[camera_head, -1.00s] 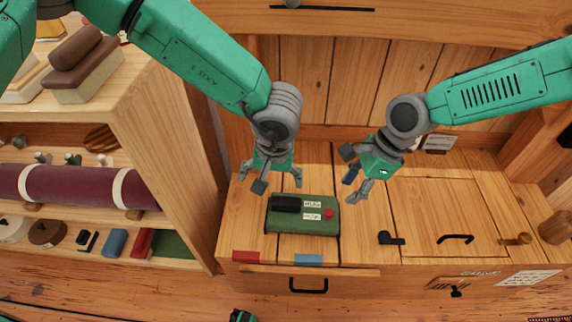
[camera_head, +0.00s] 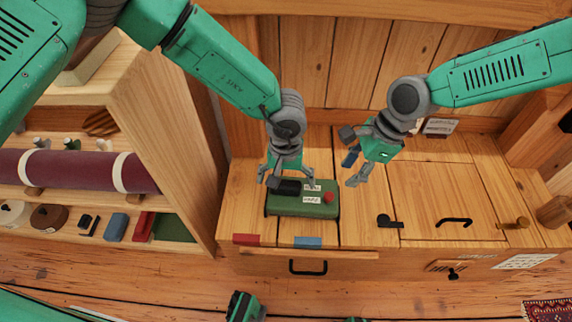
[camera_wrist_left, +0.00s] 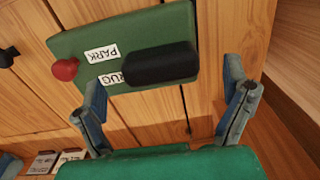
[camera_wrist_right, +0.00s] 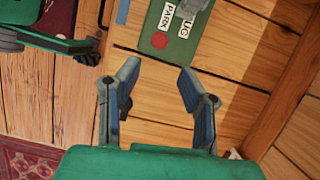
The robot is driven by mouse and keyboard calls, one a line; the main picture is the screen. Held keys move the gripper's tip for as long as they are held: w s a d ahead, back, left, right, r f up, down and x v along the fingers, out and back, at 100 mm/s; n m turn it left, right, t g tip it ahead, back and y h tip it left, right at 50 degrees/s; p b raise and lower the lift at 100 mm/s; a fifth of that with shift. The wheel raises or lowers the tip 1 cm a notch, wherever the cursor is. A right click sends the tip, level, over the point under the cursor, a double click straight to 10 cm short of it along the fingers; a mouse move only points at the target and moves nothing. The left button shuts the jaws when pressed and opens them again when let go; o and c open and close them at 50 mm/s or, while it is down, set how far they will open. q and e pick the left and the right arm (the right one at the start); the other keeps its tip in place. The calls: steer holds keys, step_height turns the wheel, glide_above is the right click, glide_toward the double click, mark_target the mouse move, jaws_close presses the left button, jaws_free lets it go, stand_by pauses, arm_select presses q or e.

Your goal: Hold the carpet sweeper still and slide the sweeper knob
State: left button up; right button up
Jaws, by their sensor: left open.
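The carpet sweeper (camera_head: 300,210) is a green box on the wooden bench top, with a black handle-like block (camera_wrist_left: 160,64), a red knob (camera_head: 329,197) and white labels reading PARK and RUG. In the left wrist view the sweeper (camera_wrist_left: 75,45) lies ahead of my left gripper (camera_wrist_left: 163,85), whose fingers are apart. In the head view my left gripper (camera_head: 287,181) is over the sweeper's back side, near the black block; contact cannot be told. My right gripper (camera_head: 353,168) is open and empty to the right of the sweeper. The sweeper (camera_wrist_right: 183,48) also shows beyond its fingers in the right wrist view.
A black latch (camera_head: 390,220), a black handle (camera_head: 455,221) and a wooden peg (camera_head: 513,223) are on the bench to the right. Red (camera_head: 246,239) and blue (camera_head: 308,242) strips mark its front edge. A shelf unit (camera_head: 180,180) stands close on the left.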

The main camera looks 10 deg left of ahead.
arm_select(q)
steer(key=shift+f, duration=1.35)
